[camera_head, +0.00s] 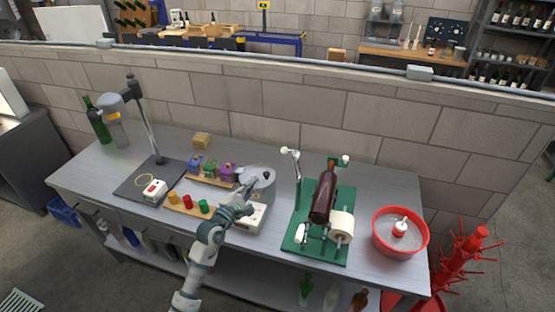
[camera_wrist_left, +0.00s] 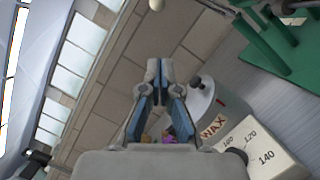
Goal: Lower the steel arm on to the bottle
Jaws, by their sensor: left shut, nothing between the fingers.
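A green stand (camera_head: 295,236) holds a dark brown bottle (camera_head: 322,201) that lies tilted in it. The steel arm (camera_head: 298,178) stands raised at the stand's left side, with a white knob (camera_head: 284,150) at its top, apart from the bottle. My left gripper (camera_head: 251,184) is shut and empty, by the wax pot and left of the steel arm, not touching it. The left wrist view shows its closed fingers (camera_wrist_left: 166,75), part of the green stand (camera_wrist_left: 283,48) and a white knob (camera_wrist_left: 155,4) at the top edge. My right gripper is out of view.
The grey wax pot (camera_head: 262,176) on its white heater (camera_head: 253,217) stands close to my left gripper. A white roll (camera_head: 342,226) sits on the stand's front right.

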